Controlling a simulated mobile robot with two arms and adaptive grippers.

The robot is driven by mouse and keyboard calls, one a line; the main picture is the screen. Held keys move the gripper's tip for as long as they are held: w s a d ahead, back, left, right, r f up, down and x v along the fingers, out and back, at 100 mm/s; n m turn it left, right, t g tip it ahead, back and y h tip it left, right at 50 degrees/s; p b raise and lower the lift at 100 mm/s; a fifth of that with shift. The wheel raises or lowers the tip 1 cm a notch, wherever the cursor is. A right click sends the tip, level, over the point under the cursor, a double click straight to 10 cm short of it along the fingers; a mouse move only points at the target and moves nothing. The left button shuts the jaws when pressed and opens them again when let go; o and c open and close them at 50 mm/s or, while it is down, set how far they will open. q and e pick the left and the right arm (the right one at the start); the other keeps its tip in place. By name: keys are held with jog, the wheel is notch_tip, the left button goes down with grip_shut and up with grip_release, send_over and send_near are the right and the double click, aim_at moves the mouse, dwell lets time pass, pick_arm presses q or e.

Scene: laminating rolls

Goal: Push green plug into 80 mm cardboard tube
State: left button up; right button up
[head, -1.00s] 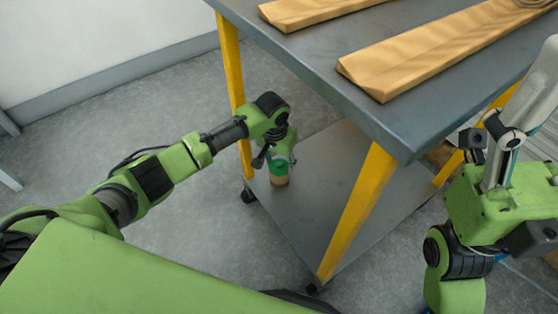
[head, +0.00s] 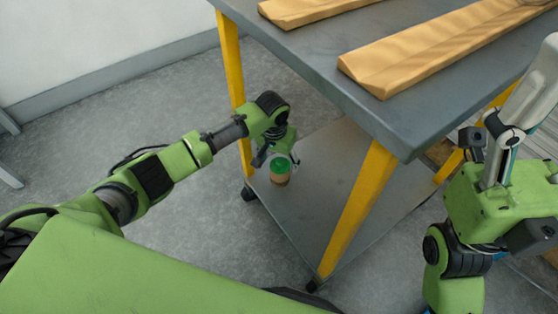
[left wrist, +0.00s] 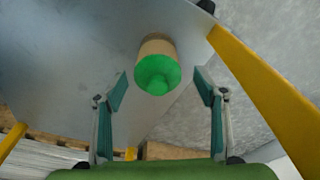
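The cardboard tube (head: 281,182) stands upright on the lower shelf of the table. The green plug (head: 281,165) sits on its top end. How deep the plug sits is hard to tell. My left gripper (head: 278,156) is just above the plug. In the left wrist view its fingers (left wrist: 161,90) are spread wide and empty, apart from the plug. My right arm shows at the right edge; its finger state is unclear.
The grey tabletop (head: 310,55) overhangs the lower shelf (head: 325,165), with two long tan wrapped rolls (head: 440,50) on it. Yellow legs (head: 358,212) stand beside the tube. The shelf around the tube is mostly clear.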

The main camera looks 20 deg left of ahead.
pick_arm(q)
notch_tip(320, 180, up, 12)
jog(key=s, duration=0.1)
jog(key=shift+s+a, duration=0.15)
jog(key=shift+s, duration=0.25)
